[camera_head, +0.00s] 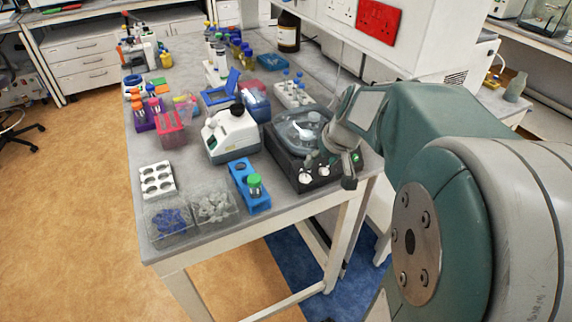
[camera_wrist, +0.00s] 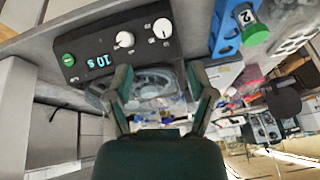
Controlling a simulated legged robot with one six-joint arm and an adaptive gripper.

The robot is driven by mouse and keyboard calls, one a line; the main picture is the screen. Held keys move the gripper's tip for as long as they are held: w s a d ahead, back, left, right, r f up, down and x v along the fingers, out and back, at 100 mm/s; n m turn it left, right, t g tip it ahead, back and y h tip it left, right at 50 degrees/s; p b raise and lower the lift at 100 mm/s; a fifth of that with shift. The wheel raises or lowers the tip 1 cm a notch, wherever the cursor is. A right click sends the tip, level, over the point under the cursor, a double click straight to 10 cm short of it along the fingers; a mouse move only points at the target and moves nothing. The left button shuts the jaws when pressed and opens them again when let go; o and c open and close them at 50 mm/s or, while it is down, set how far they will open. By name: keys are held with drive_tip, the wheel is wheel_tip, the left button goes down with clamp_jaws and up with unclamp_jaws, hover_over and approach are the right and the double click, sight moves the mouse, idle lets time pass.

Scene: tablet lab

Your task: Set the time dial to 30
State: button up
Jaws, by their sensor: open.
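The black device (camera_head: 290,165) stands at the right front corner of the bench, with a round transparent lid on top. Its front panel (camera_wrist: 84,46) shows in the wrist view with two white dials, one nearer the display (camera_wrist: 124,39) and one farther from it (camera_wrist: 162,28). The display (camera_wrist: 97,60) appears to read 10 s. A green button (camera_wrist: 68,60) sits beside it. Which dial sets time is not readable. My gripper (camera_wrist: 158,70) is open and empty, its fingers apart in front of the device, touching neither dial. In the head view my gripper (camera_head: 340,172) partly hides the panel's right side.
A blue rack (camera_head: 247,188) with a green-capped tube stands left of the device. A white machine (camera_head: 231,134) and clear boxes (camera_head: 214,207) are farther left. A white tube rack (camera_head: 294,95) stands behind. The floor before the bench is clear.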

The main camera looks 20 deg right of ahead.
sight(306, 180)
drive_tip(key=x, duration=0.3)
drive_tip(key=a+x, duration=0.1)
drive_tip(key=x, duration=0.5)
drive_tip(key=shift+a+f, duration=0.2)
drive_tip(key=shift+a, duration=0.1)
drive_tip(key=shift+d+f, duration=0.15)
drive_tip(key=shift+d, duration=0.05)
drive_tip(key=shift+d+f, duration=0.1)
drive_tip(key=shift+d, duration=0.6)
drive_tip(key=c, duration=0.6)
drive_tip(key=shift+a, duration=0.3)
clamp_jaws()
drive_tip(key=shift+a, duration=0.15)
